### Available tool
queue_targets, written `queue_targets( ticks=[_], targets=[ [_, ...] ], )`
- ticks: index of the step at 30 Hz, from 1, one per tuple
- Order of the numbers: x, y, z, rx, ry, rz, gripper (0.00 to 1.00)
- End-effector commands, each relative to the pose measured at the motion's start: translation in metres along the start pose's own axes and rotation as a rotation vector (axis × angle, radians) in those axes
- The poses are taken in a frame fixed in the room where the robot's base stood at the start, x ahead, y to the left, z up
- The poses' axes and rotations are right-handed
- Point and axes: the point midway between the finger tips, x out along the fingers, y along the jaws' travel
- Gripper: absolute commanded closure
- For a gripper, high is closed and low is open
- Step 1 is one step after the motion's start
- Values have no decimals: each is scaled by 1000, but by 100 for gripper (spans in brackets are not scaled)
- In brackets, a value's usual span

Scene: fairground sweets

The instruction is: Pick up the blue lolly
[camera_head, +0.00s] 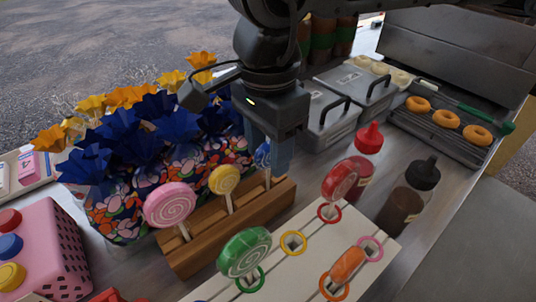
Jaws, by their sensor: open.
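The blue lolly (263,155) stands upright at the right end of a wooden rack (195,249), its head partly hidden by my gripper. My gripper (268,166) points down over it with its jaws open. The fingers appear on either side of the lolly's head, but I cannot tell whether they touch it. A pink lolly (170,204) and a yellow lolly (224,180) stand in the same rack to the left.
Blue and yellow paper-topped bags (120,200) crowd the rack's left. A white board (318,250) with coloured rings, a green lolly (245,252) and a red lolly (340,180) is in front. Red (369,139) and dark sauce bottles (408,200) stand right.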

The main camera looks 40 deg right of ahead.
Motion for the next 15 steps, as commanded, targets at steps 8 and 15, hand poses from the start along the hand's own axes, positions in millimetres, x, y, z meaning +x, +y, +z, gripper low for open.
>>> queue_targets(
  ticks=[8,15],
  targets=[
    [0,0,0,0,0,0,73],
    [0,0,0,0,0,0,96]
  ],
)
